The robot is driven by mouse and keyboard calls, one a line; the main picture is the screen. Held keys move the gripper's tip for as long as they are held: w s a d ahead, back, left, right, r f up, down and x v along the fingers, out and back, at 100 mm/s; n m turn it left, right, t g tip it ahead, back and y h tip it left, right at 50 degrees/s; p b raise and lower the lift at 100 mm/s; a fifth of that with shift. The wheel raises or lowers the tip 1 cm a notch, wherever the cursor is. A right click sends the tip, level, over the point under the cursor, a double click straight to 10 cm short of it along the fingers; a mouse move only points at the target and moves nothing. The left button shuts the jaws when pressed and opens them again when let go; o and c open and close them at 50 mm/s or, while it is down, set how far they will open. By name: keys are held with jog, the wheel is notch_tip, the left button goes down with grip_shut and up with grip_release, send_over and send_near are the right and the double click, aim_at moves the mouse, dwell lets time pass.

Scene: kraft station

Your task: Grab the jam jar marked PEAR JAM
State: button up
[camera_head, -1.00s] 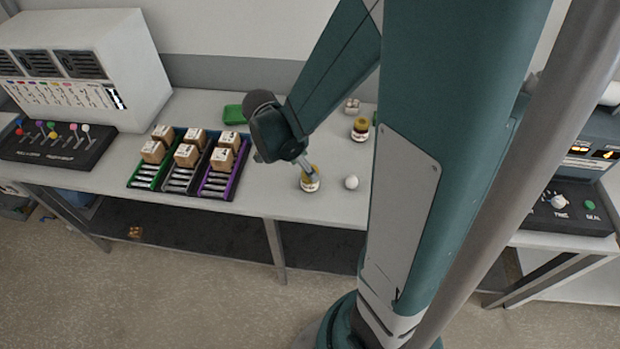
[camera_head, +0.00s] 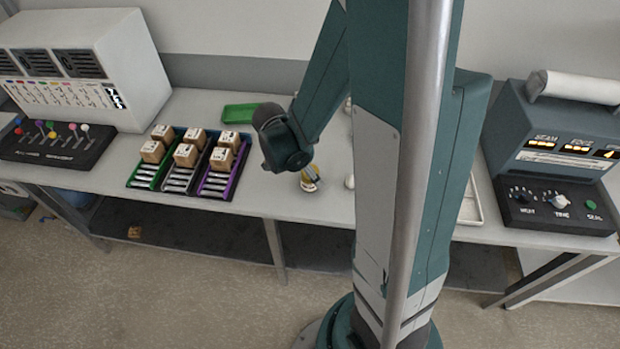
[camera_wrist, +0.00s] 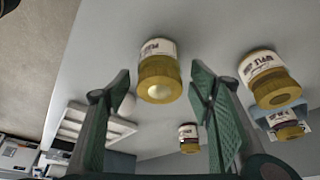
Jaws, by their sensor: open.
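A jam jar with a yellow lid and pale label (camera_wrist: 158,82) is in the wrist view, framed between the open fingers of my gripper (camera_wrist: 160,74). It appears beyond the fingertips, and I see no contact. Its label is too blurred and foreshortened to read. In the head view a yellow-lidded jar (camera_head: 310,183) stands on the table just below my wrist, which partly covers it. A second jar (camera_wrist: 268,78) is to the right in the wrist view. Smaller jars (camera_wrist: 188,138) (camera_wrist: 287,130) show farther off. I cannot tell which label says PEAR JAM.
A white round object (camera_head: 349,182) is just right of the near jar, partly behind my arm. A control machine (camera_head: 556,150) stands at the right.

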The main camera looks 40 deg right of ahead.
jog(key=shift+c, duration=0.3)
jog(key=c, duration=1)
jog(key=shift+r, duration=0.15)
jog(key=shift+r+p, duration=0.6)
jog(key=shift+r, duration=4.25)
